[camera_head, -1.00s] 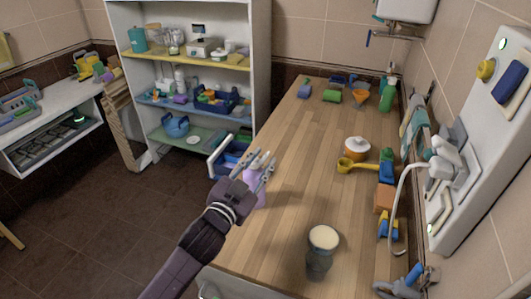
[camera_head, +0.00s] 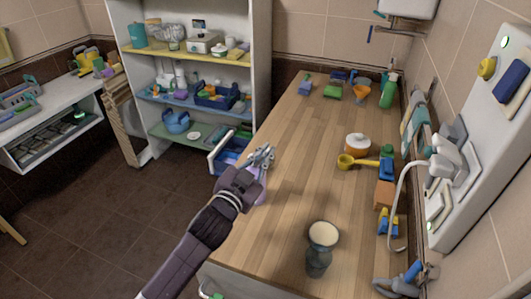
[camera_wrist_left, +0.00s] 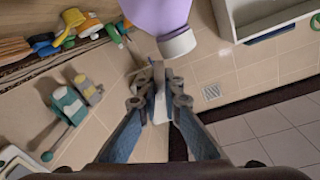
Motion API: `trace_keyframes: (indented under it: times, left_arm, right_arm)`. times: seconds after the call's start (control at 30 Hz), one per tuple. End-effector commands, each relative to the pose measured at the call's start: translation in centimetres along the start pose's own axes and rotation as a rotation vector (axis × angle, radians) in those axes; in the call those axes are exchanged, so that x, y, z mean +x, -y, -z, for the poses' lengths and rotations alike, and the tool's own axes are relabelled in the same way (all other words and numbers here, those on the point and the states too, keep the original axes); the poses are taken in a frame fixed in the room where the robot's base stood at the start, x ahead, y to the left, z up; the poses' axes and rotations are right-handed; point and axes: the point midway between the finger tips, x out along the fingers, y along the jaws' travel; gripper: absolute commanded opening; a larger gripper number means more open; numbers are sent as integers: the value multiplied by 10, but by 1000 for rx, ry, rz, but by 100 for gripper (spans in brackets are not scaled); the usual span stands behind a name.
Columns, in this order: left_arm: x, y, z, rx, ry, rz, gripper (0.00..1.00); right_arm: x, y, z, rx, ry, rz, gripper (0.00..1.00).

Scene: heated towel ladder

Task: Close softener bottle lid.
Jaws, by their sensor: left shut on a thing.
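The purple softener bottle (camera_head: 262,194) stands at the left edge of the wooden counter, mostly hidden behind my left gripper (camera_head: 264,156) in the head view. In the left wrist view the bottle (camera_wrist_left: 158,14) shows at the top, with its pale grey-white neck end (camera_wrist_left: 178,44) turned toward the fingers. My left gripper (camera_wrist_left: 160,92) has its fingertips together on a small pale piece (camera_wrist_left: 161,108), which looks like the bottle lid. How this piece joins the bottle is hidden. My right gripper is not in view.
The wooden counter (camera_head: 290,200) is clear in the middle. A blue crate (camera_head: 228,154) is beyond the gripper, beside the shelves.

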Motion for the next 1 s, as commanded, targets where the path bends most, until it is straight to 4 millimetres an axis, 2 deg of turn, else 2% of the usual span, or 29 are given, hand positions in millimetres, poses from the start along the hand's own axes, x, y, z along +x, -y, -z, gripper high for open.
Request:
trace_keyframes:
  times: [0.27,1.0]
  left_arm:
    - [0,2,0,-75,3,-1,0]
    - [0,16,-2,-555,-1,2,0]
  right_arm:
    - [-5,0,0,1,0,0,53]
    - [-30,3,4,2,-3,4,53]
